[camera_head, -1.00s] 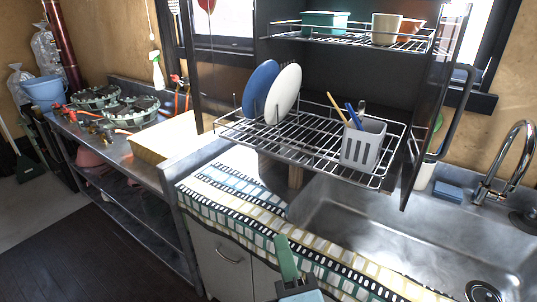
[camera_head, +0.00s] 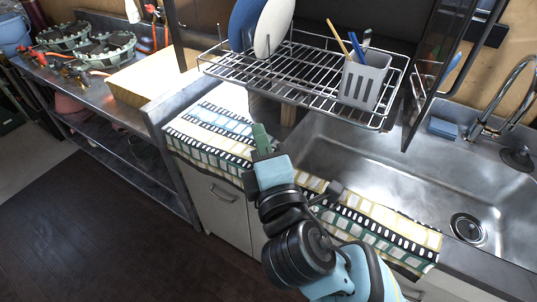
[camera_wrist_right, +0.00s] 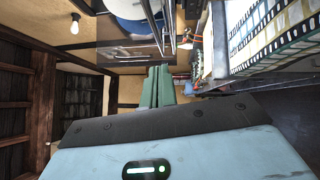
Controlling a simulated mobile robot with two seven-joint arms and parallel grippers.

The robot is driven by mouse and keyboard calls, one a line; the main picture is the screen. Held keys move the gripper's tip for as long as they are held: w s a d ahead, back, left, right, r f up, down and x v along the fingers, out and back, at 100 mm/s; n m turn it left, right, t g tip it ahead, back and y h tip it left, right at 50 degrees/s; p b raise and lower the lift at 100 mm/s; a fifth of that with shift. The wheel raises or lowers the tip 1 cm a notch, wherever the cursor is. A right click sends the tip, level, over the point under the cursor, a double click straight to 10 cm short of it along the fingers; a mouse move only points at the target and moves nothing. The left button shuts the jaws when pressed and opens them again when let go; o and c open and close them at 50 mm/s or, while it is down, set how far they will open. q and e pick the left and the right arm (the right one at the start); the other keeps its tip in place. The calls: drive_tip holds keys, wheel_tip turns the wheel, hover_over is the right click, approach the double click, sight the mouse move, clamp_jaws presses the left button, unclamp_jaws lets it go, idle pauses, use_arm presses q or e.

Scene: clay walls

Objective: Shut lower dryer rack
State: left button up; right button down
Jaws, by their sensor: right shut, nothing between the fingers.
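The lower dryer rack (camera_head: 290,78) is a wire shelf standing out from the dark cabinet above the sink. It holds a blue plate (camera_head: 245,25), a white plate (camera_head: 273,28) and a grey utensil holder (camera_head: 363,82). My right gripper (camera_head: 263,136) has green fingers, closed together and empty. In the head view it shows below the rack's front edge, over the striped towel. In the right wrist view the closed fingers (camera_wrist_right: 157,86) point toward rack wires and a plate at the top. I cannot tell any contact with the rack. My left gripper is not in view.
The striped towel (camera_head: 215,124) lies along the counter's front edge. The sink (camera_head: 400,165) is at the right. An open cabinet door (camera_head: 440,70) stands beside the rack's right end. A wooden block (camera_head: 150,80) and green burners (camera_head: 120,45) are on the left.

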sight(299, 85)
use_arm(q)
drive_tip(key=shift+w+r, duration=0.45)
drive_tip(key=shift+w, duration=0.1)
use_arm(e)
drive_tip(key=w+d+r, duration=0.1)
drive_tip(key=w, duration=0.5)
drive_tip(key=shift+w+d, duration=0.25)
drive_tip(key=shift+d, duration=0.1)
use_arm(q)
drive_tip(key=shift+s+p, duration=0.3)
